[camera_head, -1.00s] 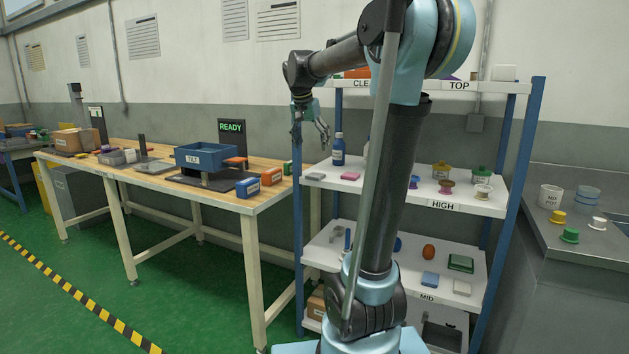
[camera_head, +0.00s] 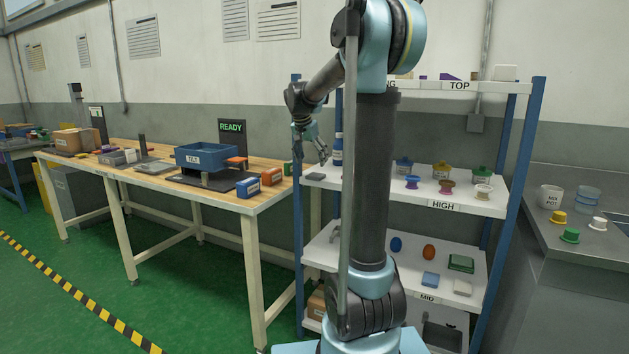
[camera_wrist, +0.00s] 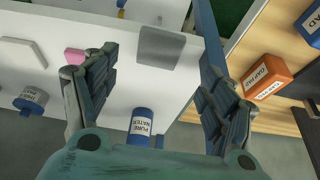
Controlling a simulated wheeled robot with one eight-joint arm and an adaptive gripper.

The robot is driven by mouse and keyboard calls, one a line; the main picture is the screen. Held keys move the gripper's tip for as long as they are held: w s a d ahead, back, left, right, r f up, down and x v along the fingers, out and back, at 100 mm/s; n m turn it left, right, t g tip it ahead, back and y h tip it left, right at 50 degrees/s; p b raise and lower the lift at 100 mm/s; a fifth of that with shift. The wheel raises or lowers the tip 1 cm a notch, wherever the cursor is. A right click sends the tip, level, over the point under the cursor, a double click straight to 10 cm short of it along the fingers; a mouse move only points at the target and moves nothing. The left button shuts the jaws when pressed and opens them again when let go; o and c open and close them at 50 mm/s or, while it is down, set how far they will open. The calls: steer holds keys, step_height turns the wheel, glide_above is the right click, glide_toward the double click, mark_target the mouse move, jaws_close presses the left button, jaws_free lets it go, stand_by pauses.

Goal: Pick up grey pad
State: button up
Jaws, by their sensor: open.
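The grey pad (camera_head: 315,176) lies flat at the left end of the HIGH shelf (camera_head: 420,190), near its front edge. In the wrist view the grey pad (camera_wrist: 161,47) shows as a grey square on the white board, ahead of the fingers. My gripper (camera_head: 310,155) hangs just above the pad, pointing down. In the wrist view my gripper (camera_wrist: 158,66) is open and empty, its two fingers on either side of the pad's line. A gap between fingers and pad seems to remain; its height is hard to judge.
A blue pure water bottle (camera_wrist: 142,122) stands close behind the pad. A pink pad (camera_wrist: 75,56) lies to its left in the wrist view. A blue shelf post (camera_head: 297,210) is close beside it. Orange and blue boxes (camera_head: 271,177) sit on the workbench.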

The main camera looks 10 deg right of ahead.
mark_target(315, 175)
steer(key=shift+x, duration=3.4)
steer(key=c, duration=0.8)
